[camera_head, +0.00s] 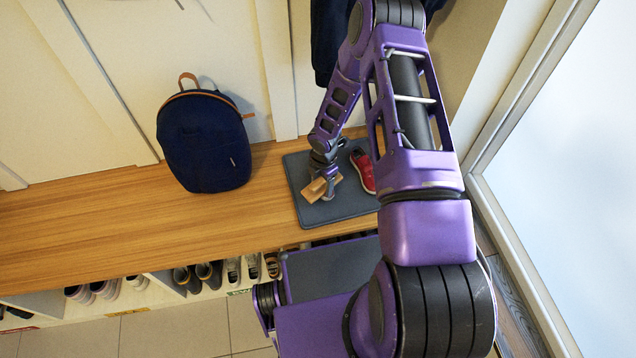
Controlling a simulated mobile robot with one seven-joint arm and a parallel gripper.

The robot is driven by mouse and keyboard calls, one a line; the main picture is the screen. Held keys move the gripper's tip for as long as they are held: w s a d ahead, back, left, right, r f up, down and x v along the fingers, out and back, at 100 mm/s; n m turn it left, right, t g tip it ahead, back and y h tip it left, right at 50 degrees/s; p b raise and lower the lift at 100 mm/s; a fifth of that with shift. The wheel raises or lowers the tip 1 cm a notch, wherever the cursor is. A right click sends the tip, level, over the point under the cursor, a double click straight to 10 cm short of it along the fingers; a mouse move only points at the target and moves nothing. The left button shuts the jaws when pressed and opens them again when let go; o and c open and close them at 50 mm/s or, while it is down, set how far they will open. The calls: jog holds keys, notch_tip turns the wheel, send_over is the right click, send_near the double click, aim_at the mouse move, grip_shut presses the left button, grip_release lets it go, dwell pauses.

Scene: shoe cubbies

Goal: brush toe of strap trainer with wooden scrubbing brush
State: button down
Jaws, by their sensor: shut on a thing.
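A red shoe with a pale sole, which I take to be the strap trainer (362,170), rests on a dark grey mat (345,211) on the wooden bench; my purple arm hides part of its right side. My gripper (325,190) is over the mat to the left of the shoe. It is shut on the wooden scrubbing brush (316,190), a light brown block. A gap of mat shows between brush and shoe. The brush's bristles cannot be made out, and I cannot tell whether it touches the mat.
A navy backpack (205,142) stands on the wooden bench (110,212) to the left. Cubbies below hold several pairs of shoes (197,276). Dark clothing (328,45) hangs behind my arm. A wall and glass panel (570,180) close off the right. The bench's left part is clear.

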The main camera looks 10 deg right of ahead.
aim_at(322, 179)
jog(key=shift+s+d+f, duration=0.1)
jog(key=shift+s+d, duration=0.1)
jog(key=shift+d, duration=0.5)
jog(key=shift+s+d+f, duration=0.1)
jog(key=shift+s+d, duration=0.1)
jog(key=shift+d, duration=0.45)
jog(key=shift+w+a+r+b, duration=0.1)
jog(key=shift+w+a+b, duration=0.15)
jog(key=shift+a, duration=1.05)
jog(key=shift+w+a+r+b, duration=0.1)
jog(key=shift+w+a+b, duration=0.1)
jog(key=shift+a, duration=1.05)
jog(key=shift+s+d+f, duration=0.1)
jog(key=shift+d+f, duration=0.05)
jog(key=shift+d, duration=1.05)
jog(key=shift+s+d+f, duration=0.1)
jog(key=shift+d+f, duration=0.05)
jog(key=shift+d, duration=1)
jog(key=shift+w+a+f+b, duration=0.1)
jog(key=shift+a+f+b, duration=0.05)
jog(key=shift+a, duration=1.05)
jog(key=shift+w+a+f+b, duration=0.1)
jog(key=shift+a+b, duration=0.05)
jog(key=shift+a, duration=1.05)
jog(key=shift+s+d+f, duration=0.1)
jog(key=shift+d, duration=1.1)
